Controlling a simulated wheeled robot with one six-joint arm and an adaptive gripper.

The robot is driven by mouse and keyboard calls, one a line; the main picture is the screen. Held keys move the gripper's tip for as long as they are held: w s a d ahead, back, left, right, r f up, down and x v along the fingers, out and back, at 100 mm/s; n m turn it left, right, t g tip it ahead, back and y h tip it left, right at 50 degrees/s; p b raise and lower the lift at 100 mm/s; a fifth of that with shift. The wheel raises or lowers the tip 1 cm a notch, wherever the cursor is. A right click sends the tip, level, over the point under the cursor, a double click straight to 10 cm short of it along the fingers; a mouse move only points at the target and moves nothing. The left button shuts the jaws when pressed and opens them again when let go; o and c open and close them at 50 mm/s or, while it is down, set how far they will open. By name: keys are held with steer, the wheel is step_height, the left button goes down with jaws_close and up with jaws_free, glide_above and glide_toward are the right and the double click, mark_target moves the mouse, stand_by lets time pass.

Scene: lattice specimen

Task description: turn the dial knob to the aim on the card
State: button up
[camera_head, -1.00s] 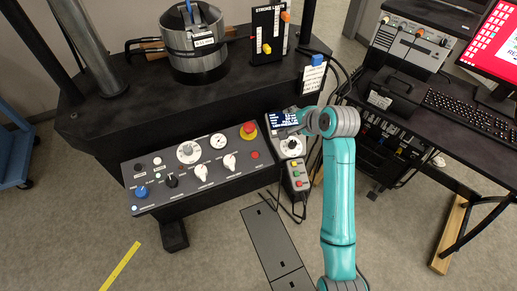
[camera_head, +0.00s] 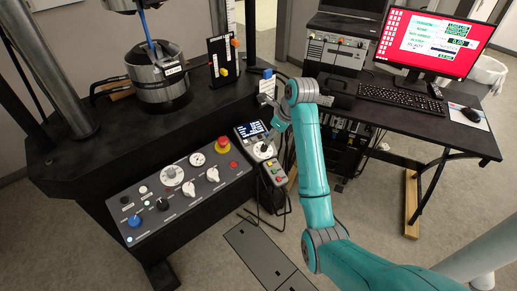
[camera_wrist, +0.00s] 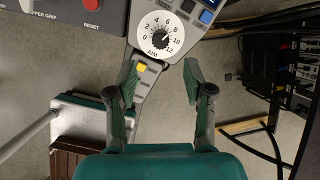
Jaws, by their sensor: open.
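The dial knob (camera_wrist: 160,39) is a dark ridged knob on a round white numbered dial face (camera_wrist: 147,26), at the top middle of the wrist view. The word AIM shows at the face's lower edge. I cannot surely read the knob's setting. In the head view, the dial (camera_head: 264,151) sits on a small console below a screen. A white card (camera_head: 267,88) hangs from a blue clip at the black table's edge; its writing is too small to read. My gripper (camera_wrist: 160,68) is open and empty, its fingers spread just below the dial in the wrist view, apart from the knob.
Coloured buttons (camera_head: 275,172) sit on a box below the dial. A control panel (camera_head: 180,200) with a red stop button (camera_head: 222,144) lies to the left. A desk with a keyboard (camera_head: 402,99) and red monitor (camera_head: 437,40) stands at right. Cables hang beside the console.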

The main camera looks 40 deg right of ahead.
mark_target(265, 146)
steer(key=x, duration=0.9)
jaws_close()
